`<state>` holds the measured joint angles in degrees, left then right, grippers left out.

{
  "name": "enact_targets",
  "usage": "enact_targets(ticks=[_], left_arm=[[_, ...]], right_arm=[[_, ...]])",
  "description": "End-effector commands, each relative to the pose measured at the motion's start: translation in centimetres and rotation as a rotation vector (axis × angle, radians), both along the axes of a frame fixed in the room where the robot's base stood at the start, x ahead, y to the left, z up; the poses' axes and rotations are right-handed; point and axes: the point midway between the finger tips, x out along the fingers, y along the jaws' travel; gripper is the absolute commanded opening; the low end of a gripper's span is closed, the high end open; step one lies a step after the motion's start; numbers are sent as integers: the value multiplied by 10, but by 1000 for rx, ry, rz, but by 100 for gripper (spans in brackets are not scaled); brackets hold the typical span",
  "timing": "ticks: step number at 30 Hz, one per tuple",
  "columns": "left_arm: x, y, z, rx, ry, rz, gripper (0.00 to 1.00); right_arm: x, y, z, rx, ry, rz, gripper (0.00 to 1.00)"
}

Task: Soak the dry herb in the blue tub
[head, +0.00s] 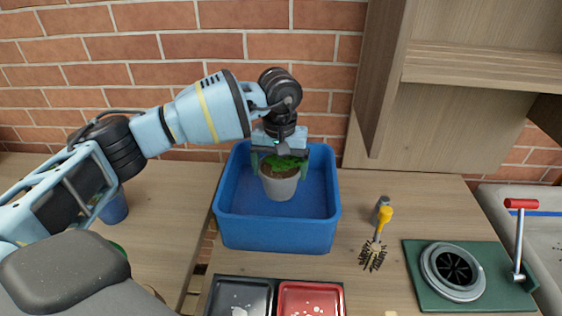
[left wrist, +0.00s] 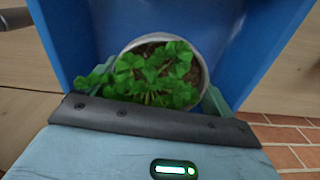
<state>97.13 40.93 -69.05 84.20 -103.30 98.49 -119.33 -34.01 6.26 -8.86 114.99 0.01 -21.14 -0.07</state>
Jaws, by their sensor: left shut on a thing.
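The herb is a leafy green plant (head: 284,164) in a pale grey pot (head: 280,187), upright inside the blue tub (head: 276,233). My left gripper (head: 279,168) reaches down into the tub from above and is shut on the pot, one finger at each side. In the left wrist view the herb (left wrist: 155,72) fills the pot, with dark soil showing at the rim and the tub's blue wall (left wrist: 268,40) around it. I cannot tell whether the pot's base touches the tub floor. My right gripper is not in view.
In front of the tub lie a black tray (head: 240,297) and a red tray (head: 311,298). To the right are a brush with a yellow part (head: 385,215) and a green plate with a round metal drain (head: 453,271). A blue pot (head: 114,208) stands left, partly behind my arm.

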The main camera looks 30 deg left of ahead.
Motion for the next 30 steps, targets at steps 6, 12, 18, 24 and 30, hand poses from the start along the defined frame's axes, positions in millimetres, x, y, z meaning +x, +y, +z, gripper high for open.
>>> enact_targets(ticks=[6,12,18,24,30], left_arm=[[0,0,-19,1,1,1,51],[0,0,-33,0,1,1,51],[0,0,-43,0,1,1,51],[0,0,-47,0,0,1,51],[0,0,-47,0,-1,1,51]], right_arm=[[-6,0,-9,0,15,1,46],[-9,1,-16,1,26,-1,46],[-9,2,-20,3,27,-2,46],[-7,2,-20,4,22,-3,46],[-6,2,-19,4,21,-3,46]])
